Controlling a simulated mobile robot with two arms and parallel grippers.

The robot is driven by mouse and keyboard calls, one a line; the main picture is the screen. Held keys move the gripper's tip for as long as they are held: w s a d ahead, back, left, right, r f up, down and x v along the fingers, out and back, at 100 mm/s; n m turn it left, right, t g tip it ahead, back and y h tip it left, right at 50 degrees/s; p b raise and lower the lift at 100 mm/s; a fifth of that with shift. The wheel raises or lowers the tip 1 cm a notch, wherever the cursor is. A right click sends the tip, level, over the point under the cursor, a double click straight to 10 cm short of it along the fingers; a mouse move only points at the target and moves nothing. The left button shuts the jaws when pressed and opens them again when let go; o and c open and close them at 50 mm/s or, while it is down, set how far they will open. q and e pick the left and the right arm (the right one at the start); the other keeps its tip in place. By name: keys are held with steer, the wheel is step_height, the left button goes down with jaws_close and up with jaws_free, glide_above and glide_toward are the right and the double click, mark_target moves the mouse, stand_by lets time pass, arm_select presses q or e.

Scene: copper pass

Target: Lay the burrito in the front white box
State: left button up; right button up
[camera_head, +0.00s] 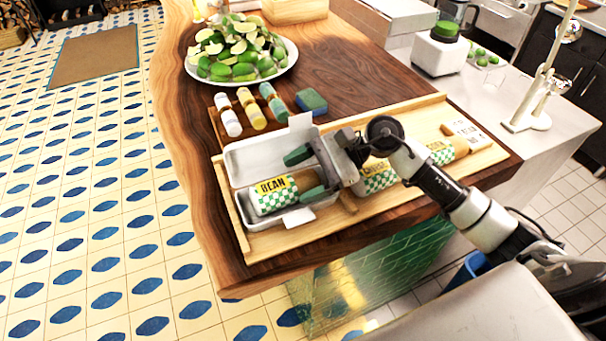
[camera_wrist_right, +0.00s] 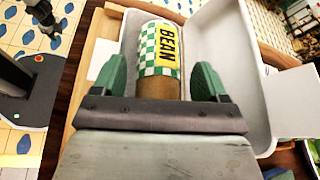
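The burrito (camera_head: 273,193), labelled BEAN with a yellow band and green-and-white checks, lies in the near half of the open white box (camera_head: 243,162). In the right wrist view the burrito (camera_wrist_right: 160,50) sits between the white box's walls (camera_wrist_right: 232,60), its plain brown end toward me. My right gripper (camera_head: 306,175) is over the right end of the box. In its wrist view the green fingers stand apart on either side of the burrito, with gaps visible, so the right gripper (camera_wrist_right: 160,80) looks open.
The box stands on a wooden tray (camera_head: 245,245) at the counter's near edge. Other wrapped burritos (camera_head: 447,150) lie on the tray to the right, partly behind my arm.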

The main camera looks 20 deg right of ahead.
steer(key=shift+o, duration=1)
